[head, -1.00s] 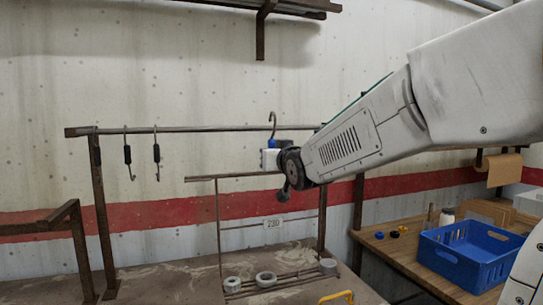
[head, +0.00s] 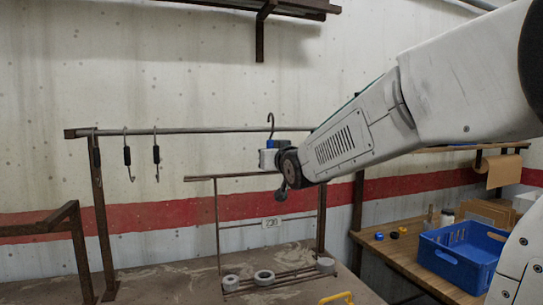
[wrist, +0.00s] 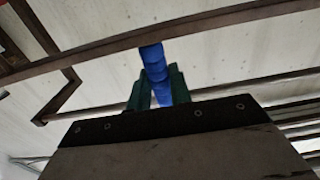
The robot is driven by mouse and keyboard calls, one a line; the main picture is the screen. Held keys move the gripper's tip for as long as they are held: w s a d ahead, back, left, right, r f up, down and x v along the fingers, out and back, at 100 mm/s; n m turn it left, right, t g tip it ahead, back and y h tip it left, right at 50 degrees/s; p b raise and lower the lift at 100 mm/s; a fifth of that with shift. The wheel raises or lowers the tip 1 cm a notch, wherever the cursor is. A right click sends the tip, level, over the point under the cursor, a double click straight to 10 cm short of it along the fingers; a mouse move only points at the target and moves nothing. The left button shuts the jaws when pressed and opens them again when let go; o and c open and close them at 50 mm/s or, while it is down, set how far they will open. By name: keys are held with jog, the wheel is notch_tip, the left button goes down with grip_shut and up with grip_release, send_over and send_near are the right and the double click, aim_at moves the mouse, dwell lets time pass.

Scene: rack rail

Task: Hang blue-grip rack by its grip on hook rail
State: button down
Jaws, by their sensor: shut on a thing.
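The rack (head: 218,225) is a brown rod frame with a small number plate and a low shelf bearing several grey rolls. Its dark hook (head: 271,120) curves up above the blue grip (head: 279,143). My gripper (wrist: 159,88) is shut on the blue grip (wrist: 153,60), with green fingers on both sides. In the head view my wrist hides most of the grip. The hook rail (head: 200,131) runs level behind the bench. The hook's top shows slightly above the rail in the picture; I cannot tell whether it is over the rail or in front of it.
Two black-sleeved hooks (head: 127,155) (head: 156,155) hang on the rail's left part. A brown stand (head: 72,225) is at left. A blue crate (head: 462,256) sits on the wooden table at right. A yellow handle (head: 336,298) is at the front. The rail between hooks and rack is clear.

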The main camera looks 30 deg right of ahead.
jog(key=shift+w+d, duration=0.2)
jog(key=shift+w, duration=0.95)
jog(key=shift+w+d, duration=0.2)
jog(key=shift+w, duration=0.7)
